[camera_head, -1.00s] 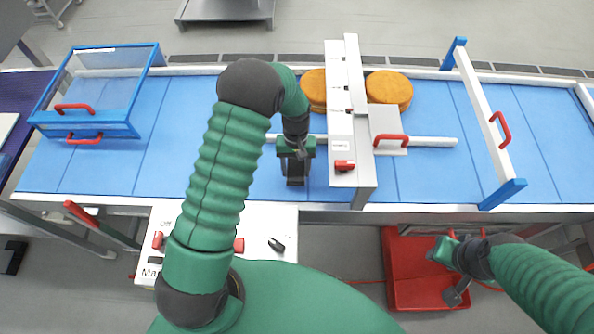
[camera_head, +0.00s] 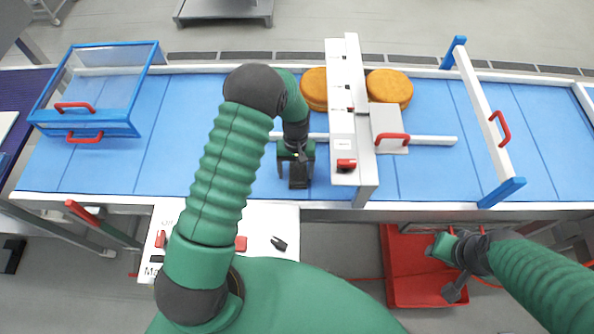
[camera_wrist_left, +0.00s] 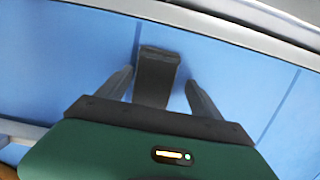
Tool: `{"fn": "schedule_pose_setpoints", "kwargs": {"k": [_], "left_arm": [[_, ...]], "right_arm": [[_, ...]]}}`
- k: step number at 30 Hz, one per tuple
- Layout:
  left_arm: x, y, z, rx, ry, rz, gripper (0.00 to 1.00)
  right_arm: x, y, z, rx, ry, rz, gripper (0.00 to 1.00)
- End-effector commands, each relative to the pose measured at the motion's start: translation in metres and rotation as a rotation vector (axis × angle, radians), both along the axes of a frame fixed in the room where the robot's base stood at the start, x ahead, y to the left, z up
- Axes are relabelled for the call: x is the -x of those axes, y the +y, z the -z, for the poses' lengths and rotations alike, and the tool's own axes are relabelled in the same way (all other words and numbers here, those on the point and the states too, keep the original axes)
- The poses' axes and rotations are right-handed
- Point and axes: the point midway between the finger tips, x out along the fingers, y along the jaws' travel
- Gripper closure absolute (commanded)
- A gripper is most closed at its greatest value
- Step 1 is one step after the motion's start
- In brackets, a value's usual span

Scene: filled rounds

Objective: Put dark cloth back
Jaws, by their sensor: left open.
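A dark grey, narrow flat piece, seemingly the dark cloth (camera_head: 299,183), lies on the blue belt (camera_head: 250,180) near its front edge. In the left wrist view the dark cloth (camera_wrist_left: 158,66) reaches between and just past my fingers; its near end is hidden by the gripper body. My left gripper (camera_head: 296,168) points down over it, open, with one finger on each side and a blue gap to each in the left wrist view (camera_wrist_left: 158,84). My right gripper (camera_head: 444,268) hangs over a red bin at the lower right; its jaws are too small to read.
A white gantry (camera_head: 341,110) with a red knob stands just right of my left gripper. A blue-framed clear guard (camera_head: 95,90) is at the left, a white bar gate (camera_head: 484,120) at the right. The red bin (camera_head: 412,297) is below.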

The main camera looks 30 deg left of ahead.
Motion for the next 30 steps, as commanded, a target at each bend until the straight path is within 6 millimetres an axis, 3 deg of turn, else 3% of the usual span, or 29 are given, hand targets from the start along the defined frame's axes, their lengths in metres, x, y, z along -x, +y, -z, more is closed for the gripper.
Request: {"fn": "schedule_pose_setpoints", "kwargs": {"k": [5,12,20,23,30], "left_arm": [[-0.007,0.001,-0.029,-0.001,-0.008,0.002,0.24],[-0.015,0.006,-0.09,-0.002,-0.007,0.001,0.24],[-0.012,0.005,-0.124,-0.004,-0.024,0.023,0.24],[0.013,-0.005,-0.138,-0.016,-0.097,0.099,0.24],[0.104,-0.031,-0.157,-0.07,-0.33,0.366,0.24]], "right_arm": [[0.0,0.0,0.011,0.0,0.0,0.0,0.64],[0.0,0.0,0.026,0.0,0.0,0.0,0.64],[0.0,0.0,0.029,0.0,0.0,0.0,0.64],[0.0,0.0,0.028,0.0,0.0,0.0,0.64],[0.0,0.0,0.028,0.0,0.0,0.0,0.64]]}}
